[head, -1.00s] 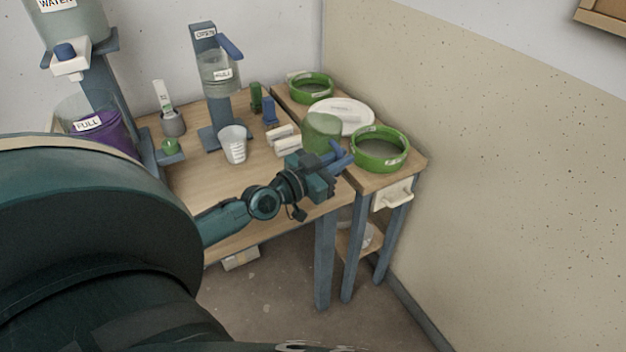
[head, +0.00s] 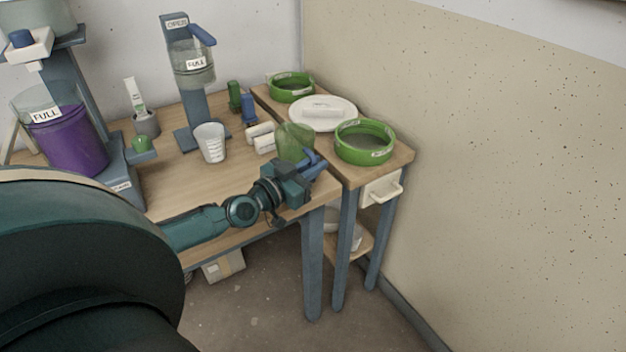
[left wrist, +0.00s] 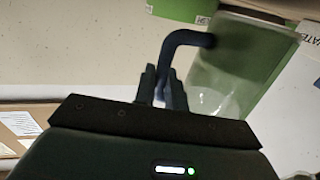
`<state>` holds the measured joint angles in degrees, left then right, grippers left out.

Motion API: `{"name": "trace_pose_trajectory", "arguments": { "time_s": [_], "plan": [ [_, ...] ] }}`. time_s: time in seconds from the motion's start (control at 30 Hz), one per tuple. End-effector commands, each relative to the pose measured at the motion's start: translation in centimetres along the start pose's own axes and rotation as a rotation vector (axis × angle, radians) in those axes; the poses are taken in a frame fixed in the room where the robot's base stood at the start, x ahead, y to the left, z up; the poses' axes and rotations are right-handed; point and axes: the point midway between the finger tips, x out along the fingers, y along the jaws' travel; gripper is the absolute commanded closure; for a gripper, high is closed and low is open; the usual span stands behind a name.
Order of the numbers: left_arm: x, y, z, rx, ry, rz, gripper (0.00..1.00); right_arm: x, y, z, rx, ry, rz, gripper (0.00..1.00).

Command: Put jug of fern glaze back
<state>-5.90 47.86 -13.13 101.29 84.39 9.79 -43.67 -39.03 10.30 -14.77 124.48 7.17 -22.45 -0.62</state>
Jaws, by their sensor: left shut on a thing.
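A translucent green-tinted jug (head: 292,141) with a blue handle is held above the table's right front part. In the left wrist view the clear jug (left wrist: 235,65) is tilted, and its dark blue handle (left wrist: 185,38) runs down between the fingers. My left gripper (head: 308,170) is shut on that handle; in the left wrist view the fingers (left wrist: 162,85) close around it. Whether the jug holds any glaze is hard to tell. My right gripper is not in view.
A white cup (head: 210,142), white blocks (head: 260,134), a dispenser stand (head: 188,90) and a purple-filled bucket (head: 72,138) occupy the main table. The table's front middle is clear.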

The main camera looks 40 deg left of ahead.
Motion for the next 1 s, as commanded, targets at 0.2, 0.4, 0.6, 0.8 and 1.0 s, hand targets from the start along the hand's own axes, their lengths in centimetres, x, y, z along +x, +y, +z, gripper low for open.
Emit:
{"name": "trace_pose_trajectory", "arguments": {
  "time_s": [0.2,0.4,0.6,0.8,1.0],
  "plan": [
    [0.06,0.07,1.57,0.003,0.005,-0.001,1.00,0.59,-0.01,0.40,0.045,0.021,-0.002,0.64],
    [0.05,0.09,1.57,0.002,0.004,-0.001,1.00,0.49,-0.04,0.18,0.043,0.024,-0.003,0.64],
    [0.00,0.17,1.98,0.001,0.000,0.001,0.80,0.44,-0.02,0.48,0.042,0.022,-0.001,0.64],
    [0.00,0.18,1.99,0.000,0.000,0.001,0.66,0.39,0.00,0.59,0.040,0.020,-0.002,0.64],
    [0.00,0.17,1.94,0.000,0.000,0.001,0.66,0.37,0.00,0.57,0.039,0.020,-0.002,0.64]
  ]
}}
